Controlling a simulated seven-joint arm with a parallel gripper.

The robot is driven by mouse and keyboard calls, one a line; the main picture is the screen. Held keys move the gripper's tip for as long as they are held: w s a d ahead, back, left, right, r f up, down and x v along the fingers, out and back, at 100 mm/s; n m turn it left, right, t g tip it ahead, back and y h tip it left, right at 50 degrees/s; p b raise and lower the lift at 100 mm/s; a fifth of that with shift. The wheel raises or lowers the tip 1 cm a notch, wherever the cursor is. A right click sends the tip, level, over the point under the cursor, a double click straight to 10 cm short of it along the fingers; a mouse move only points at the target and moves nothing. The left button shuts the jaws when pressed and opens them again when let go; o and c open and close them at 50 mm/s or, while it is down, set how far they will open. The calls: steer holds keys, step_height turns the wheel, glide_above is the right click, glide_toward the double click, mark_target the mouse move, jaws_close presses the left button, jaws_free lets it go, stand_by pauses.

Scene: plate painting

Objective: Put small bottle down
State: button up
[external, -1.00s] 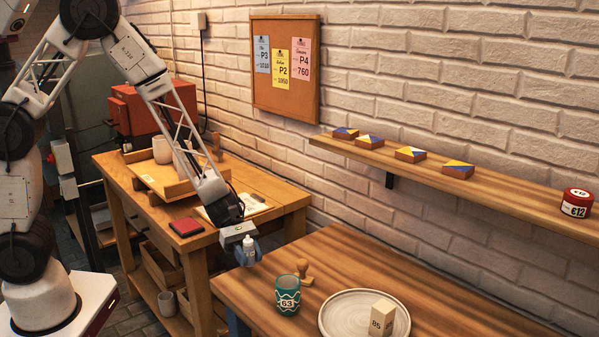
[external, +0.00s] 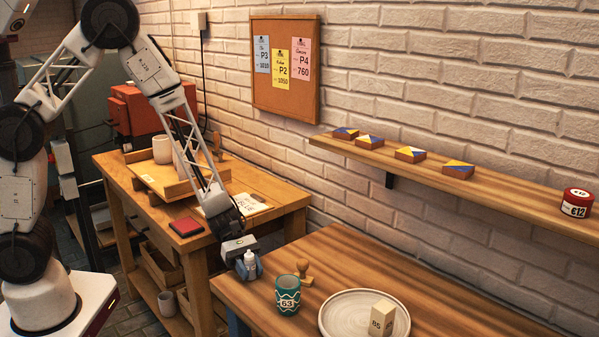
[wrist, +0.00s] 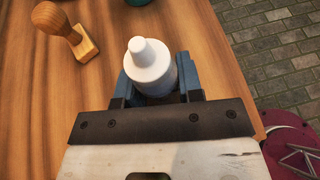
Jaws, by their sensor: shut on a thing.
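A small white bottle (external: 250,262) with a narrow nozzle is upright between the blue fingers of my gripper (external: 249,270). In the wrist view the bottle (wrist: 150,66) sits between the two fingers, and my gripper (wrist: 152,88) is shut on it. The bottle is at the near left corner of the front wooden table (external: 345,262). Whether its base touches the tabletop cannot be told, as the fingers hide its lower part.
The table edge is close, with floor (wrist: 270,70) beyond. A second table (external: 279,200) stands behind.

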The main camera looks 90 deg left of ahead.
steer(key=shift+f, duration=0.25)
steer(key=shift+f, duration=0.1)
steer(key=o, duration=0.9)
steer(key=shift+v, duration=6.05)
